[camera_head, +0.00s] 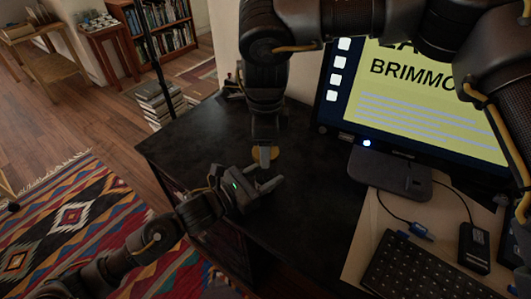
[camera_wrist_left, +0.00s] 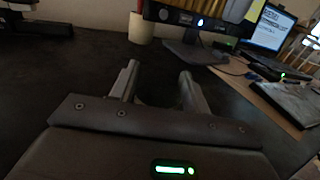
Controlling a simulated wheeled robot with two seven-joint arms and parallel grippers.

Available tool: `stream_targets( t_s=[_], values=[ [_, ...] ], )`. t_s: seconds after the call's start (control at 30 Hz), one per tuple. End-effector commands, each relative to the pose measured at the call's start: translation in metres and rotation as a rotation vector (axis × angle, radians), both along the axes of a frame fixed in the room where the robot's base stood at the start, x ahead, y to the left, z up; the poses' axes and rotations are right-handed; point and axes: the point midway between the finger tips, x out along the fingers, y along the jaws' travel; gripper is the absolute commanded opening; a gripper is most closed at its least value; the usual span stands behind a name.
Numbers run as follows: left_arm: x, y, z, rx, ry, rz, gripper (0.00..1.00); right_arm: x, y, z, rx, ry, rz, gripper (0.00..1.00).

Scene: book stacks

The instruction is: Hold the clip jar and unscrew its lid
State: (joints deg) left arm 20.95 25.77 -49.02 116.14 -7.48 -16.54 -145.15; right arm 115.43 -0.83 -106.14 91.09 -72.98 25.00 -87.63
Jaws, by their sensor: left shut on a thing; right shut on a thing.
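My right gripper (camera_head: 265,160) comes straight down from above over the dark desk. Its fingers are shut at a round yellowish lid (camera_head: 272,151), which shows on both sides of them. My left gripper (camera_head: 267,178) reaches in from the lower left, just below the lid in the head view. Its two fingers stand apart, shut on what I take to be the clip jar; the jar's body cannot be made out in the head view. Whether the lid touches the jar I cannot tell.
The dark desk (camera_head: 315,220) is clear around the grippers. A monitor (camera_head: 420,100) with its base stands right of them, with a keyboard (camera_head: 425,270) and a black box (camera_head: 474,247) in front. The desk's left edge is near. A stack of books (camera_head: 160,102) stands beyond it.

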Motion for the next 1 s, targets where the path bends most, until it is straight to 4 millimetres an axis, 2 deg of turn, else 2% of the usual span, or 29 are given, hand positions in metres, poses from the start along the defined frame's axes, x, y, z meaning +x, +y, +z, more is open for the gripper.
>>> stream_targets(
  t_s=[0.07, 0.27, 0.3, 0.47, 0.77, 0.87, 1.0],
  values=[
    [0.000, 0.000, 0.000, 0.000, 0.000, 0.000, 0.00, 0.000, 0.000, 0.006, -0.001, 0.000, -0.001, 0.27],
    [0.000, 0.000, 0.000, 0.000, 0.000, 0.000, 0.00, 0.000, 0.000, 0.006, -0.001, 0.002, -0.001, 0.27],
    [0.000, 0.000, 0.000, 0.000, 0.000, 0.000, 0.52, 0.000, 0.000, 0.006, -0.001, 0.002, -0.001, 0.27],
    [0.000, 0.000, 0.000, 0.000, 0.000, 0.000, 0.72, 0.000, 0.000, 0.006, -0.001, 0.001, -0.001, 0.27],
    [-0.001, 0.002, 0.000, 0.000, 0.000, 0.000, 0.72, 0.000, 0.000, 0.006, -0.001, 0.001, 0.000, 0.27],
    [-0.006, 0.009, -0.001, 0.001, 0.000, 0.001, 0.72, 0.000, 0.000, 0.004, -0.001, 0.001, 0.000, 0.27],
    [-0.021, 0.029, -0.002, 0.004, 0.000, 0.000, 0.72, 0.000, 0.000, 0.001, -0.001, 0.001, 0.000, 0.27]
  ],
)
